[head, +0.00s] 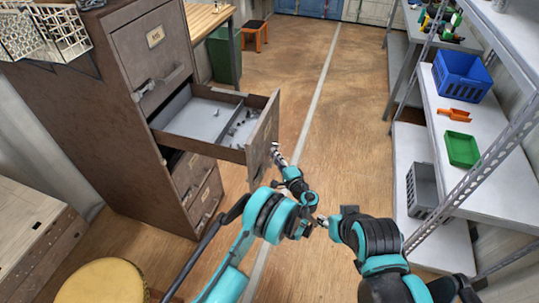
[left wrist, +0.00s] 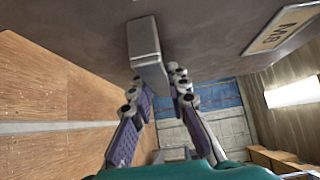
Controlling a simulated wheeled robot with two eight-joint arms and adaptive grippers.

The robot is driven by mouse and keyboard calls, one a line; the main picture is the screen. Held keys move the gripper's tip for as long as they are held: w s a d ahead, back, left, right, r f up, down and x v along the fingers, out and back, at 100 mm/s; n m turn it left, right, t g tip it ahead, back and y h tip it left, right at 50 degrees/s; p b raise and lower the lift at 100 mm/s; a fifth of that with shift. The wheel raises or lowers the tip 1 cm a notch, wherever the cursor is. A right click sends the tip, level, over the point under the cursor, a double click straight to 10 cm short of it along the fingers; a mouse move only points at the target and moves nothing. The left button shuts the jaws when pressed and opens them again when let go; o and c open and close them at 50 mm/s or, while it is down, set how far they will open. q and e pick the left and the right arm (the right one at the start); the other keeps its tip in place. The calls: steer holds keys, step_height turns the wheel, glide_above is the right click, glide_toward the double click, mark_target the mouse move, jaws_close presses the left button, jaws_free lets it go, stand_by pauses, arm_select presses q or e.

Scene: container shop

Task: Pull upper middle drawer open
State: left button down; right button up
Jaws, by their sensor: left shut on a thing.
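The brown drawer cabinet (head: 158,170) stands at the left in the head view. Its upper middle drawer (head: 262,135) is pulled far out, with a grey divided inside and small dark pieces in the right compartment. My left gripper (head: 276,154) is at the outer face of the drawer front. In the left wrist view my left gripper (left wrist: 161,88) has its fingers on both sides of the grey drawer handle (left wrist: 145,42), shut on it. In the head view the handle is hidden by the gripper.
The top drawer (head: 150,40) is shut above the open one, and lower drawers (head: 195,180) are below. A metal shelf (head: 480,130) at right holds a blue crate (head: 461,77) and a green tray (head: 462,150). A yellow round stool (head: 102,282) stands at lower left.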

stand_by(0.3)
arm_select(q)
steer(key=c, duration=1.4)
jaws_free()
steer(key=shift+c, duration=0.2)
steer(key=shift+s+d, duration=0.1)
steer(key=v, duration=0.7)
steer(key=shift+s, duration=0.15)
steer(key=shift+d+f, duration=0.1)
steer(key=shift+d, duration=0.05)
